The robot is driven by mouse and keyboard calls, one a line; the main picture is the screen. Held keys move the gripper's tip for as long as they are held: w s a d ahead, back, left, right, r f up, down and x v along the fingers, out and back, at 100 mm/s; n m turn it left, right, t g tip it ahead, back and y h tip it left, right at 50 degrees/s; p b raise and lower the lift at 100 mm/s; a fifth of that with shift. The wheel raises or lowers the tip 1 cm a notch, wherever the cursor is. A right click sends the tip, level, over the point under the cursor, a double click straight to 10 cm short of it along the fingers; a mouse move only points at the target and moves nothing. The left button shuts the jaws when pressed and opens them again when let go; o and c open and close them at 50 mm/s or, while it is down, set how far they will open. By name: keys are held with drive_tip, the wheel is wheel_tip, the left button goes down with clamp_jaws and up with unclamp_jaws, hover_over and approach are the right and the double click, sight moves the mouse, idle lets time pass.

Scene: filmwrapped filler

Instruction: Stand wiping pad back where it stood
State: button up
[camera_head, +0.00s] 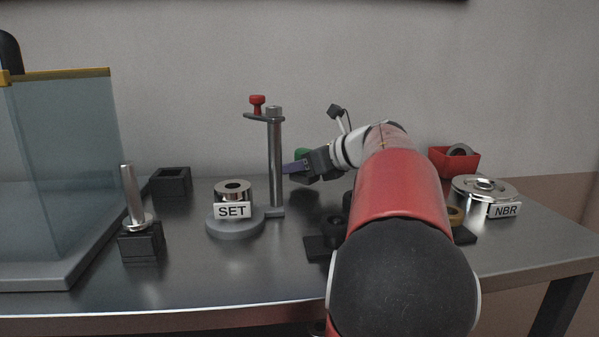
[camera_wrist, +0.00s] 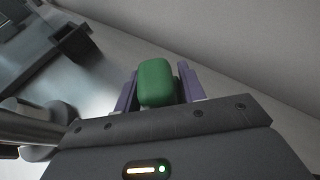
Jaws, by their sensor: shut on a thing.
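My gripper (camera_head: 292,167) reaches left across the table at mid-height, its purple fingers just right of the steel post. In the wrist view my gripper (camera_wrist: 158,90) is shut on a green block with rounded edges, which I take as the wiping pad (camera_wrist: 157,83). One purple finger lies on each side of it. In the head view only a bit of the green pad (camera_head: 302,153) shows above the gripper; the rest is hidden. I cannot tell its height above the table.
A steel post (camera_head: 275,160) with a red-knobbed arm stands close left of my gripper. Left of it are a ring labelled SET (camera_head: 233,192), an open black box (camera_head: 171,181) and an upright pin (camera_head: 133,195). A red bin (camera_head: 455,163) and NBR disc (camera_head: 484,189) stand right.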

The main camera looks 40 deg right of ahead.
drive_tip(key=shift+f, duration=0.55)
drive_tip(key=shift+f, duration=0.1)
drive_tip(key=o, duration=1)
drive_tip(key=v, duration=1.2)
